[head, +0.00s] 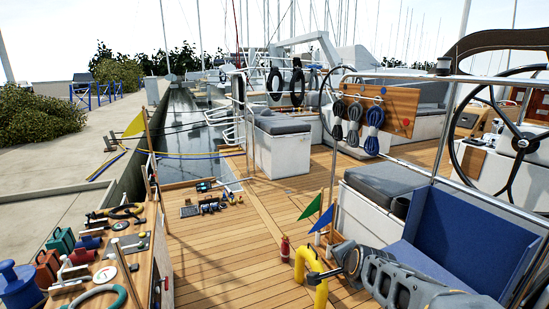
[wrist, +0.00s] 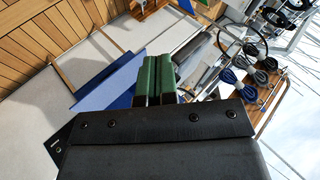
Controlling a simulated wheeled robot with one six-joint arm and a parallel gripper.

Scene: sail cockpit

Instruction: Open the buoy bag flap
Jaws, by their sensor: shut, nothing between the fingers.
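The blue buoy bag (head: 463,235) stands at the lower right of the head view, against a steel rail. It shows a tall blue back panel and a lower blue part in front; I cannot tell which part is the flap or how far it is open. My gripper (head: 325,273) is left of the bag, with my grey arm crossing in front of the bag's lower part. In the wrist view the two green fingers of my gripper (wrist: 157,75) are together and empty. A blue surface (wrist: 103,85) shows behind them; I cannot tell whether it is bag or flag.
A yellow curved object (head: 318,292) is close to my gripper. Green (head: 311,207) and blue (head: 323,219) flags stand behind it, near a red bottle (head: 285,248). A grey-cushioned bench (head: 388,185) stands behind the bag. A tool-covered table (head: 105,255) is at left.

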